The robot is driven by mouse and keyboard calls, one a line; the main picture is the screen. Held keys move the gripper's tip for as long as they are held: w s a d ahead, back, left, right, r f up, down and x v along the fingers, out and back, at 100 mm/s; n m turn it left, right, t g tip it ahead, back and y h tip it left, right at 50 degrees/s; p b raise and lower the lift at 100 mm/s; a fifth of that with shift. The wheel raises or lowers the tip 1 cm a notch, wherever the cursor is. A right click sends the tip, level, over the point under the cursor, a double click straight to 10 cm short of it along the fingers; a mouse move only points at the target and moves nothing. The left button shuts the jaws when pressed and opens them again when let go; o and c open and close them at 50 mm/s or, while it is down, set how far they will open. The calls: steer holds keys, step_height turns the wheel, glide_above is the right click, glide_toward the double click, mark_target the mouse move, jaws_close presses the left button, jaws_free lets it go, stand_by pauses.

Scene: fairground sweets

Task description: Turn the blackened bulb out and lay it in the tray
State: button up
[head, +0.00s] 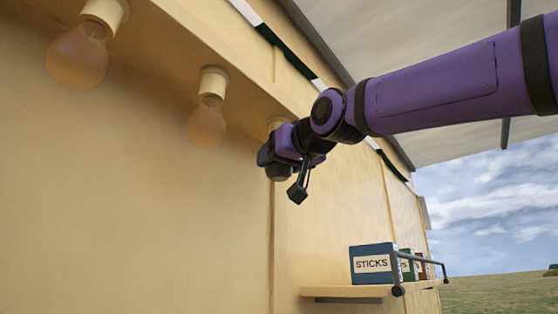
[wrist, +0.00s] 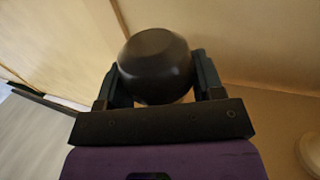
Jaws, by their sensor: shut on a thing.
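The blackened bulb (wrist: 156,65) is a dark, rounded glass in the wrist view, held between the two fingers of my gripper (wrist: 155,80). In the head view my gripper (head: 281,176) is just below a pale socket (head: 277,123) under the beam, and the bulb's dark underside (head: 278,174) shows between the fingers. My gripper and wrist hide the bulb's neck, so I cannot tell whether it is still seated in the socket. No tray shows in either view.
Two clear bulbs hang in sockets to the left, a near one (head: 77,58) and a farther one (head: 207,125). A railed shelf (head: 345,291) at the lower right bears a blue STICKS tin (head: 372,264) and other tins. The wall below my gripper is bare.

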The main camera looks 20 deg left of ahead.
steer(key=shift+m+t+h, duration=0.8)
steer(key=shift+t+h, duration=0.1)
steer(key=o, duration=1)
steer(key=c, duration=1.1)
steer(key=shift+m+t+h, duration=0.8)
steer(key=shift+m+h, duration=0.1)
steer(key=shift+h, duration=0.3)
steer(key=o, duration=1.1)
